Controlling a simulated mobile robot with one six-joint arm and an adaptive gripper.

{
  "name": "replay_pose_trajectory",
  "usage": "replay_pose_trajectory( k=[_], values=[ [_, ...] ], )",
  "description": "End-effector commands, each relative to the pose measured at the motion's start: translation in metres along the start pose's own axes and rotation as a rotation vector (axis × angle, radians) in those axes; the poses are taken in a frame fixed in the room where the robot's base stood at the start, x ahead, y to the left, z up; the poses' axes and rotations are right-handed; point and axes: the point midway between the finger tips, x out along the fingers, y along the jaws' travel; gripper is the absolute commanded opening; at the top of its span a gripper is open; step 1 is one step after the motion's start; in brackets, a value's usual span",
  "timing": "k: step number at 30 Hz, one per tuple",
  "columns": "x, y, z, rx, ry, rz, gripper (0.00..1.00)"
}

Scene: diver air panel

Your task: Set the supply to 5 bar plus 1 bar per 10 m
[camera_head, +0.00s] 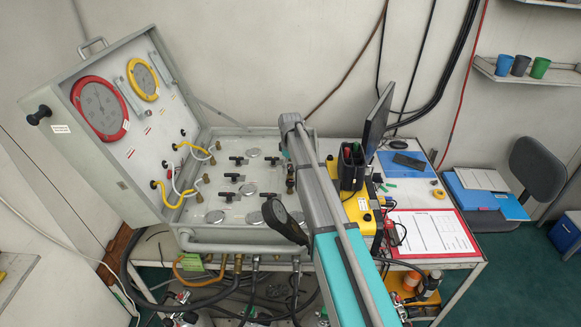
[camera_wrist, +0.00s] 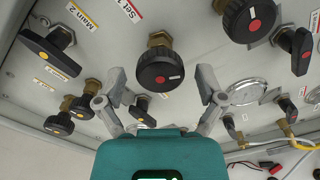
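The air panel case (camera_head: 150,222) stands open on the bench, with several black-handled valves and small round gauges on its deck. Its raised lid carries a large red-rimmed gauge (camera_head: 100,108) and a smaller yellow-rimmed gauge (camera_head: 143,80); their readings are too small to make out. In the wrist view my gripper (camera_wrist: 160,80) is open, one finger on each side of a round black knob (camera_wrist: 160,69) with a red dot and a white mark. I see no clear contact with the knob. A label near it appears to read "Set 1-2" (camera_wrist: 129,9). My arm hides part of the deck in the head view.
Another red-dotted black knob (camera_wrist: 250,18) and a lever valve (camera_wrist: 295,48) are close on the right; a yellow-dotted lever (camera_wrist: 48,50) is on the left. A monitor (camera_head: 377,122), a pen holder (camera_head: 351,166) and a clipboard (camera_head: 432,232) occupy the bench's right side.

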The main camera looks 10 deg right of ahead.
Motion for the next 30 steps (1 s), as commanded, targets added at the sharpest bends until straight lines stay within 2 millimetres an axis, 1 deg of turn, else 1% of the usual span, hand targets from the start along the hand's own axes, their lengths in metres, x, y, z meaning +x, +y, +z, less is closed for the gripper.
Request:
replay_pose_trajectory(
  k=[1, 2, 3, 5, 6, 10, 20, 26, 30],
  values=[
    [0.0000, -0.0001, -0.0001, 0.000, 0.000, 0.000, 0.69],
    [0.0000, -0.0002, -0.0001, 0.000, 0.000, 0.000, 0.63],
    [0.0000, -0.0002, -0.0002, 0.000, 0.000, 0.000, 0.56],
    [0.0000, -0.0002, -0.0002, 0.000, 0.000, 0.000, 0.45],
    [0.0000, -0.0003, -0.0003, 0.000, 0.000, 0.000, 0.37],
    [0.0001, -0.0004, -0.0003, -0.001, 0.000, 0.000, 0.13],
    [0.0001, -0.0007, -0.0005, 0.028, 0.000, 0.000, 0.13],
    [0.0001, -0.0008, -0.0006, 0.106, 0.000, 0.000, 0.13],
    [0.0002, -0.0009, -0.0006, 0.196, 0.001, 0.000, 0.13]
  ],
)
